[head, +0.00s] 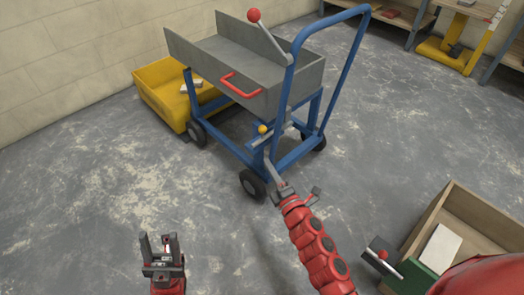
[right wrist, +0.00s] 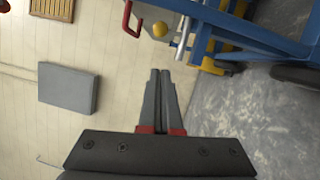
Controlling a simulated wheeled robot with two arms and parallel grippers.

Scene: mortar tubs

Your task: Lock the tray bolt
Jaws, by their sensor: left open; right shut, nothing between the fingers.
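The blue cart (head: 294,140) carries a grey tray (head: 265,108) with a red handle (head: 240,86). A yellow ball knob (head: 262,129), which looks like the bolt's knob, sits below the tray on the cart's near side, beside a pale metal bar. The knob also shows in the right wrist view (right wrist: 160,29), ahead of the fingers. My right gripper (head: 268,160) is shut and empty, just below the knob in the head view and apart from it in the wrist view (right wrist: 160,73). My left gripper (head: 158,240) is open and empty over the floor, away from the cart.
A lever with a red ball (head: 254,15) rises beside the tray. A yellow tub (head: 165,98) stands behind the cart by the wall. A wooden crate (head: 487,208) is at lower right. Shelving and a yellow pallet-truck-like object (head: 440,52) stand at the back right. The left floor is clear.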

